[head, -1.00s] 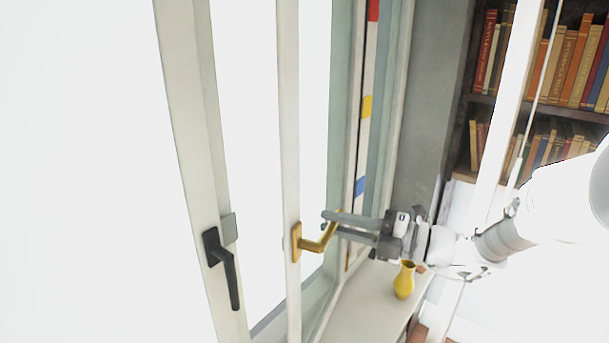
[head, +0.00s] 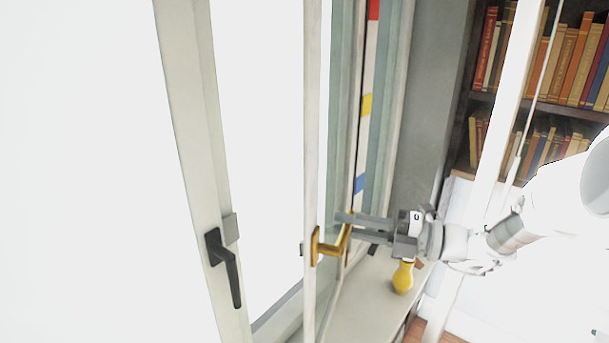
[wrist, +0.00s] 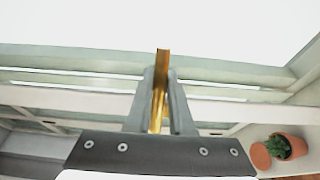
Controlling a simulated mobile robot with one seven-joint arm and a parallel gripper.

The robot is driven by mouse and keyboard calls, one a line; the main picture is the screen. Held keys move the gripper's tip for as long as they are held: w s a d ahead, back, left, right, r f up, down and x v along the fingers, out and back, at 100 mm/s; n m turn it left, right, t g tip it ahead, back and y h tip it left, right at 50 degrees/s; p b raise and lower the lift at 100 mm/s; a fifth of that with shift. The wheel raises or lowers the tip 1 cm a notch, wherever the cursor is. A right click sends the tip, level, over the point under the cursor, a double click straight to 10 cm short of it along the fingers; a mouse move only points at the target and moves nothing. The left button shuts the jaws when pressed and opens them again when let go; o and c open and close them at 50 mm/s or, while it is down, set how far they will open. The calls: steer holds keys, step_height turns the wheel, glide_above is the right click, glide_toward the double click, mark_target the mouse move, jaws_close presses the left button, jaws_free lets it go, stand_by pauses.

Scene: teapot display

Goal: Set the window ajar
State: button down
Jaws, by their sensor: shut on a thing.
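The window sash (head: 312,120) has a pale frame and stands swung inward, apart from the fixed post (head: 190,120) at its left. A brass handle (head: 330,248) sticks out from the sash's edge. My gripper (head: 345,225) is shut on the brass handle, its two grey fingers on either side of the handle's grip. In the wrist view the brass handle (wrist: 160,85) stands upright between the fingers (wrist: 159,100). The handle's far part is partly hidden by the fingers in the head view.
A black handle (head: 228,268) sits on the left post. A yellow vase (head: 402,277) stands on the sill (head: 365,305) below my gripper. A potted plant (wrist: 287,146) shows at the lower right in the wrist view. A bookshelf (head: 540,105) stands at the right.

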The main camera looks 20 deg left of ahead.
steer(key=c, duration=0.6)
jaws_free()
steer(key=shift+c, duration=0.2)
steer(key=shift+d, duration=0.1)
steer(key=d+p, duration=0.3)
steer(key=d, duration=0.5)
steer(key=shift+s, duration=0.2)
steer(key=shift+a, duration=0.1)
